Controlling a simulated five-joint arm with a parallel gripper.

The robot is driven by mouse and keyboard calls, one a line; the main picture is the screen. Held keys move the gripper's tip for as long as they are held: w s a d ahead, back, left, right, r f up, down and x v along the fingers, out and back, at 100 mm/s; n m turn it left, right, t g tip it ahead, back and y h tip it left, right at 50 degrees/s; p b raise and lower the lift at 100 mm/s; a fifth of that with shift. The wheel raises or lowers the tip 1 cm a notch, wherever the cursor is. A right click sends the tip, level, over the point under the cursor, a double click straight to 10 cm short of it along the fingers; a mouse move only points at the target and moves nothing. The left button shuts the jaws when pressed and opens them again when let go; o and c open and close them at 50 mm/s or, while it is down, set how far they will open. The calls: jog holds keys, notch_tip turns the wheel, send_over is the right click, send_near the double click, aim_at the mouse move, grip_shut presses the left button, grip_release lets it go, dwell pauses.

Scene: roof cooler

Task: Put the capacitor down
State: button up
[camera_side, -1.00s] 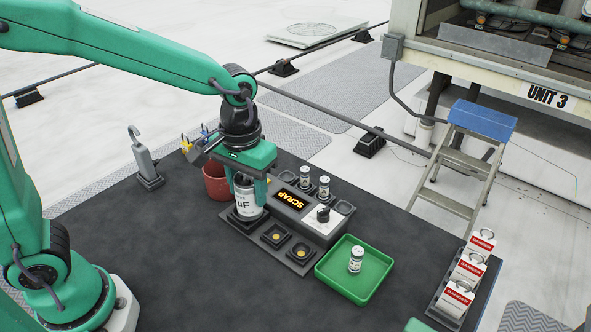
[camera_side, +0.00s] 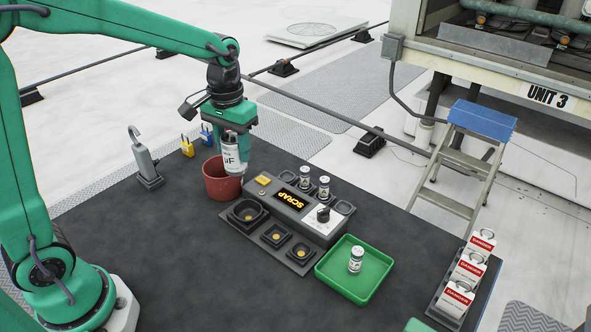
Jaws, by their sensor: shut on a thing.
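My gripper (camera_side: 230,142) is shut on a large silver-and-white capacitor (camera_side: 232,158) with dark lettering. It holds the capacitor upright or nearly so, in the air. In the picture the capacitor overlaps the right part of a red bin (camera_side: 219,184); I cannot tell how high above the rim it is. The tester (camera_side: 283,205) with an amber SCRAP display (camera_side: 292,203) stands to the right of the bin. Its large front-left socket (camera_side: 245,213) is empty.
Two small capacitors (camera_side: 305,182) (camera_side: 323,188) stand at the tester's back. A green tray (camera_side: 376,292) holds another small capacitor (camera_side: 356,260). Padlocks (camera_side: 187,145) and a clamp-like tool (camera_side: 146,160) are beyond the bin and at the left. Red DANGER tags (camera_side: 469,268) stand at the right.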

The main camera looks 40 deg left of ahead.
jog(key=w+a+f, duration=0.3)
jog(key=a+f, duration=0.3)
jog(key=a, duration=0.4)
jog(key=shift+w+a+f, duration=0.25)
jog(key=shift+a+f, duration=0.05)
jog(key=shift+f, duration=0.05)
jog(key=shift+f, duration=2)
jog(key=shift+f, duration=0.6)
jog(key=o, duration=0.8)
